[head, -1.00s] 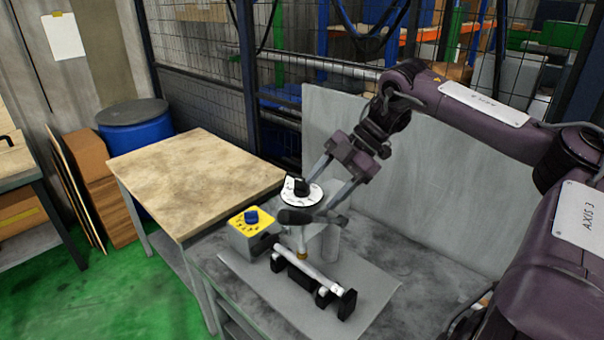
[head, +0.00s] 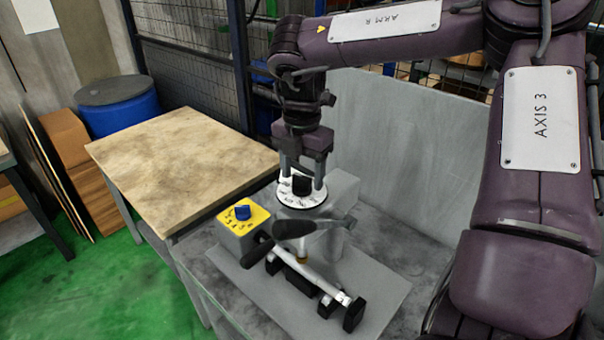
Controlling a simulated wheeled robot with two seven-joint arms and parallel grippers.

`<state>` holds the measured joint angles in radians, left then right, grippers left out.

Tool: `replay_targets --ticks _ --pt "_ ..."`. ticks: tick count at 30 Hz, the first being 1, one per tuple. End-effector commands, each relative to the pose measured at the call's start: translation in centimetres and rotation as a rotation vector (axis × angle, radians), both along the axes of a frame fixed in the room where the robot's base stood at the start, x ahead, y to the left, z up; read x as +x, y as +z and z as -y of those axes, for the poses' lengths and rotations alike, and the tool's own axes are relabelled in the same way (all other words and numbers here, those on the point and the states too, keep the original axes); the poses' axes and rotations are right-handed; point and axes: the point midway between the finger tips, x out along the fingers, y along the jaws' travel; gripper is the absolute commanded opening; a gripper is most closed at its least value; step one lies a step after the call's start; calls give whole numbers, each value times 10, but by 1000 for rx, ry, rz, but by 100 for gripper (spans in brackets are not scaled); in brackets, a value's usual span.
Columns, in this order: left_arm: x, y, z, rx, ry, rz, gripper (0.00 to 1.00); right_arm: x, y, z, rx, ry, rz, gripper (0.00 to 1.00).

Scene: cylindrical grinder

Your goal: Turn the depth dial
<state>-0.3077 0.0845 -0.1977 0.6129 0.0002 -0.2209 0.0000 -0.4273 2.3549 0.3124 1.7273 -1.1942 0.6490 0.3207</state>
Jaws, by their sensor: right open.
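A white round dial (head: 289,196) with dark markings and a black knob (head: 301,184) on top sits on the grey grinder. Its lettering is too small to read, but I take it for the depth dial. My right gripper (head: 302,179) points down over the dial with its fingers open, one on each side of the black knob. Whether the fingertips touch the dial or knob I cannot tell. My left gripper is out of view.
Left of the dial is a grey box with a yellow face (head: 234,220) and a blue knob (head: 242,212). A dark lever (head: 294,229) and a rod assembly (head: 318,283) stand in front. A grey panel (head: 405,140) rises behind; a wooden-topped table (head: 175,165) is at left.

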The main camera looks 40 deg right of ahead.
Motion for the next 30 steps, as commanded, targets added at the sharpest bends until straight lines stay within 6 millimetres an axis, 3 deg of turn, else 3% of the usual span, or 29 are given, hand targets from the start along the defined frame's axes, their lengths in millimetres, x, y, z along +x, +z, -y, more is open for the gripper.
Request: replay_targets --ticks 6,14,24,30 --pt "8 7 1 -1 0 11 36 0 -18 0 1 0 0 60" --pt "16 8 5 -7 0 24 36 0 -20 0 1 -1 2 60" --pt "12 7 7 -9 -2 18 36 0 -20 0 1 -1 2 17" --pt "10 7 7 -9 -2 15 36 0 -20 0 0 13 2 17"
